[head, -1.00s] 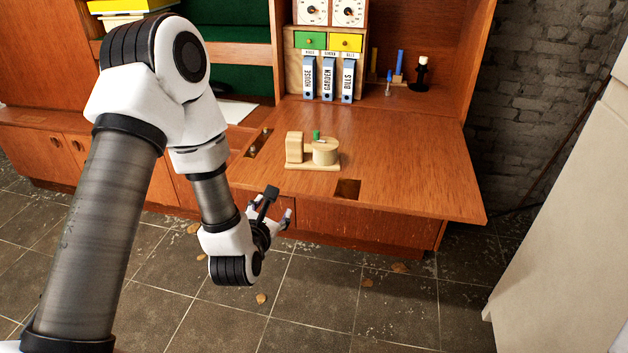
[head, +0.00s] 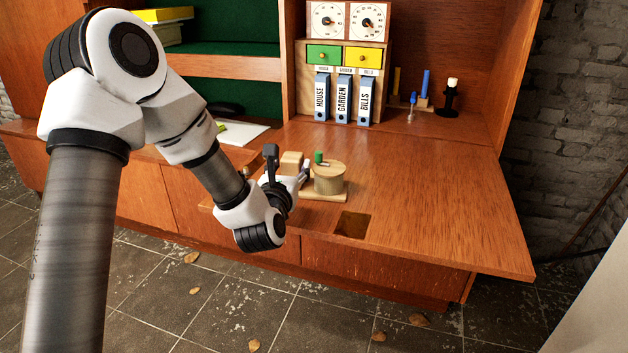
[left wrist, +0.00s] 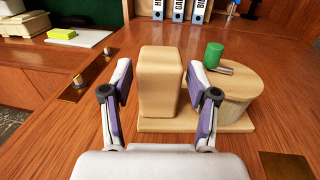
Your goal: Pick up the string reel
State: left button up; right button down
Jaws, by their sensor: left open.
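The string reel appears to be the pale wooden piece on the drop-down desk: a base board carries an upright block (head: 291,161) and a round drum (head: 328,178) with a green knob (head: 319,157). In the left wrist view the block (left wrist: 161,82) stands ahead between the open fingers, with the drum (left wrist: 232,92) to its right. My left gripper (left wrist: 158,78) is open and empty, with a finger to each side of the block; I cannot tell if either touches it. In the head view my left gripper (head: 288,176) partly hides the block. My right gripper is not in view.
The desk leaf (head: 430,190) is clear to the right, with a square cutout (head: 352,225) in front of the reel. Blue binders (head: 342,98) stand behind it. A candlestick (head: 449,97) stands at the back right. Metal hinge fittings (left wrist: 78,82) lie left of the gripper.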

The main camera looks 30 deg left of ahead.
pick_arm(q)
jog(key=x, duration=0.2)
jog(key=shift+w+a, duration=0.15)
jog(key=shift+w, duration=0.15)
jog(key=c, duration=1.1)
